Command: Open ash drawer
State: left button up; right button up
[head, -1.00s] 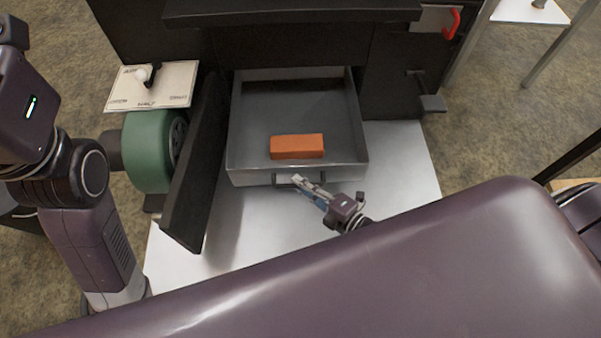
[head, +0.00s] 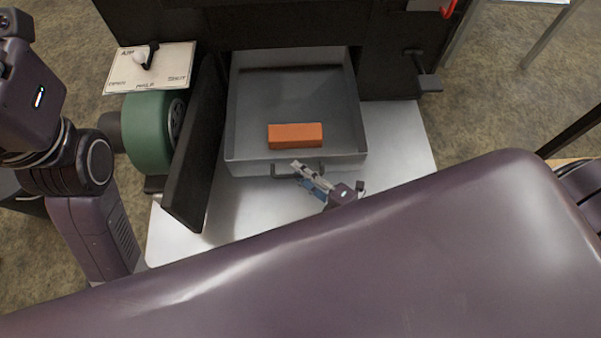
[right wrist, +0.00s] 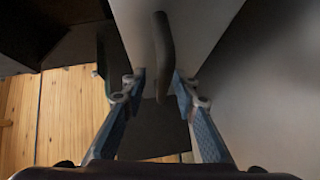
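The ash drawer (head: 245,157) is a grey metal tray, pulled well out of the black evaporator front in the head view. Its dark bar handle (head: 284,171) is on the front face. My right gripper (head: 302,174) is at the handle's right part. In the right wrist view, the fingers of my right gripper (right wrist: 160,85) are spread apart, with the handle (right wrist: 163,45) between and ahead of them, and neither finger clearly presses on it. My left arm shows at the left of the head view, but its gripper is out of frame.
An orange brick (head: 295,136) lies in the drawer. A black door (head: 195,150) stands open at the drawer's left, beside a green blower (head: 148,132). A pale metal floor plate (head: 400,150) lies below, with clear room right of the drawer.

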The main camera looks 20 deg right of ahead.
jog(key=shift+s+d, duration=0.15)
jog(key=shift+s, duration=0.3)
jog(key=v, duration=1.1)
jog(key=shift+r, duration=0.15)
